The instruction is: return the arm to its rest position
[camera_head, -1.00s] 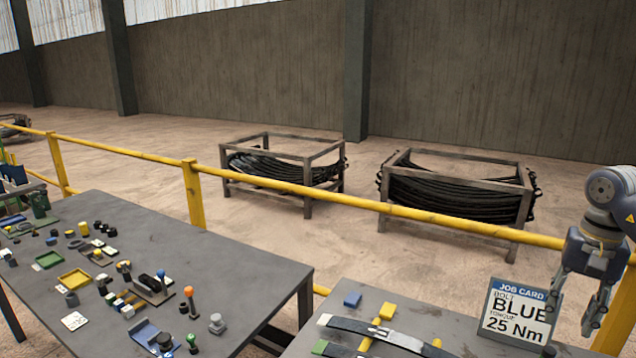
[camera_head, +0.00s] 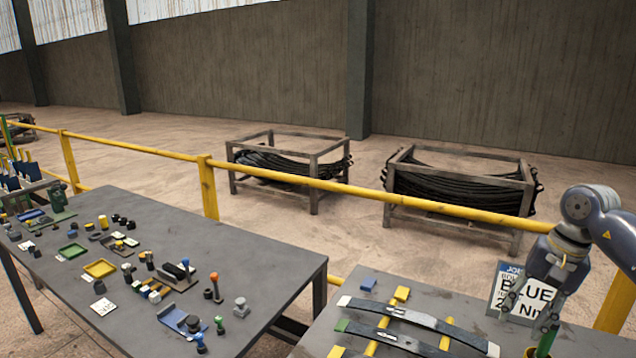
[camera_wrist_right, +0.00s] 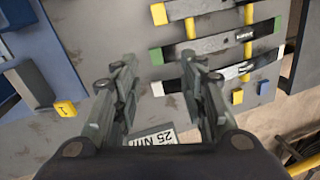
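My right gripper (camera_head: 530,312) hangs at the right of the head view, fingers pointing down, in front of the job card (camera_head: 507,283), and hides part of it. In the right wrist view, the gripper (camera_wrist_right: 160,68) has its two fingers apart, with nothing held between them. The card shows there in part below the fingers (camera_wrist_right: 160,137). My right arm (camera_head: 605,225) comes in from the right edge. My left arm and gripper are not in view.
The near bench (camera_head: 320,340) bears dark spring strips (camera_head: 400,312), yellow bars and a blue block (camera_head: 368,285). Another grey table (camera_head: 240,245) on the left holds many small parts. A yellow railing (camera_head: 370,192) runs behind, with two racks (camera_head: 290,165) of black coils beyond.

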